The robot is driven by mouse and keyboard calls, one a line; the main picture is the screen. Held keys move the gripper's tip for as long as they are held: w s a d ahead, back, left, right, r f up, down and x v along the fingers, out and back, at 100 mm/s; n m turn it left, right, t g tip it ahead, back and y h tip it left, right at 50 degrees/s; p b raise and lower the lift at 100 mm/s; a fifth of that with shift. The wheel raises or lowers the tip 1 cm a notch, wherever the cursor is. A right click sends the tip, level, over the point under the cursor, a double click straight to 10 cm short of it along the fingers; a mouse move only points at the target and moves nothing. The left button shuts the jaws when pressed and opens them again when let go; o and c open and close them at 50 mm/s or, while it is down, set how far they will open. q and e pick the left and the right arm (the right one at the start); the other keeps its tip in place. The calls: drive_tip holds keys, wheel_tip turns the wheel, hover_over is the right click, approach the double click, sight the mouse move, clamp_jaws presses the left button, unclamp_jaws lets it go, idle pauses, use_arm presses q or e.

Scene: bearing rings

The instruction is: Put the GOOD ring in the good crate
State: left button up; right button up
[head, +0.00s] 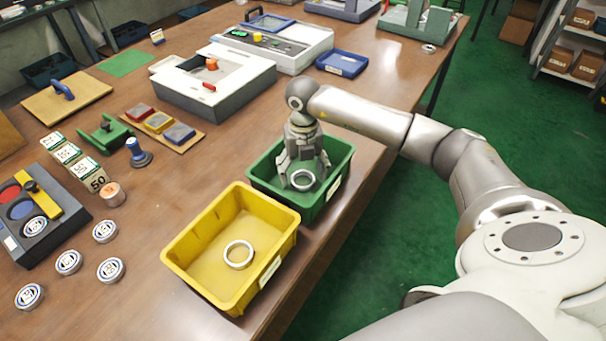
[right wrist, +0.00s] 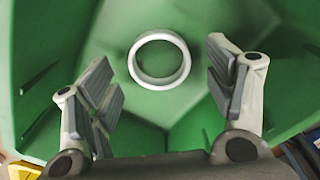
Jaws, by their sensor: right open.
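A silver ring (head: 302,180) is inside the green crate (head: 258,183). In the right wrist view this ring (right wrist: 134,62) shows against the green crate floor, beyond the fingertips and touching neither finger; whether it lies flat on the floor I cannot tell. My right gripper (head: 300,172) points down into the green crate. Its fingers are spread wide and empty in the right wrist view (right wrist: 167,90). A second silver ring (head: 228,262) lies flat in the yellow crate (head: 180,268). The crate labels are too small to read. My left gripper is out of view.
The crates stand side by side at the table's right edge. Several round tins (head: 68,262) and a dark tray (head: 40,240) are at the left. A blue-handled stamp (head: 137,152) and a grey-white machine (head: 212,90) stand behind. Green floor is open at the right.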

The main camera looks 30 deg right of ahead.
sight(303, 179)
wheel_tip(303, 179, up, 11)
drive_tip(key=shift+f+b, duration=0.15)
drive_tip(key=shift+b, duration=0.25)
